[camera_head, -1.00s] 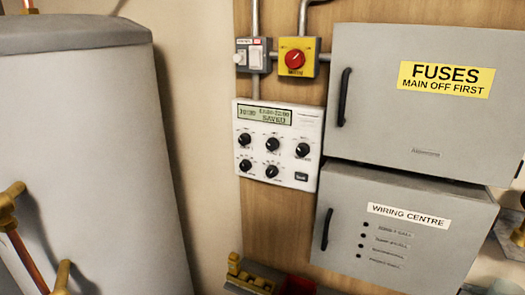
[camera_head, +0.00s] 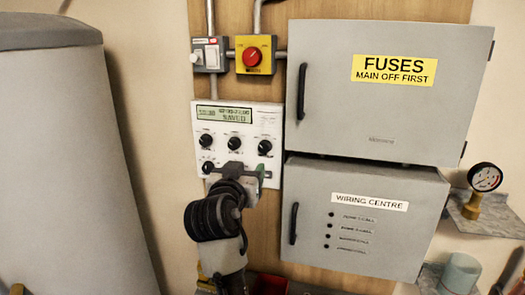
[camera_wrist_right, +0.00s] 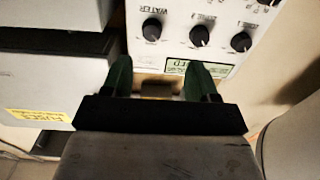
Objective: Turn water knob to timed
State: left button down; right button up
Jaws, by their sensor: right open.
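The white control panel (camera_head: 272,120) hangs on a wooden board, with a display (camera_head: 222,115) whose lower line reads SAVED. Its upper row has black knobs at left (camera_head: 206,140), middle (camera_head: 234,143) and right (camera_head: 265,147). A lower-left knob (camera_head: 208,167) shows beside my right gripper (camera_head: 236,172), which covers the other lower controls. My right gripper's green fingers (camera_wrist_right: 158,75) are apart and empty. My left gripper is out of view.
The fuse box (camera_head: 390,100) and wiring centre box (camera_head: 365,235), both with dark handles, stand right of the panel. A red knob on a yellow box (camera_head: 252,57) and a switch (camera_head: 208,55) are above. A grey tank (camera_head: 60,150) is left; a gauge (camera_head: 485,178) is right.

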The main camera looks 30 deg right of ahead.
aim_at(264, 148)
jog(key=shift+m+h, duration=0.3)
jog(key=p+x, duration=0.1)
jog(key=x, duration=0.2)
jog(key=p+x, duration=0.1)
jog(key=x, duration=0.2)
jog(key=r+p+x, duration=0.1)
jog(key=x, duration=0.2)
jog(key=shift+s+d+r+p, duration=0.1)
jog(key=shift+s+d+p, duration=0.2)
jog(key=shift+d, duration=0.2)
jog(key=shift+w+d, duration=0.45)
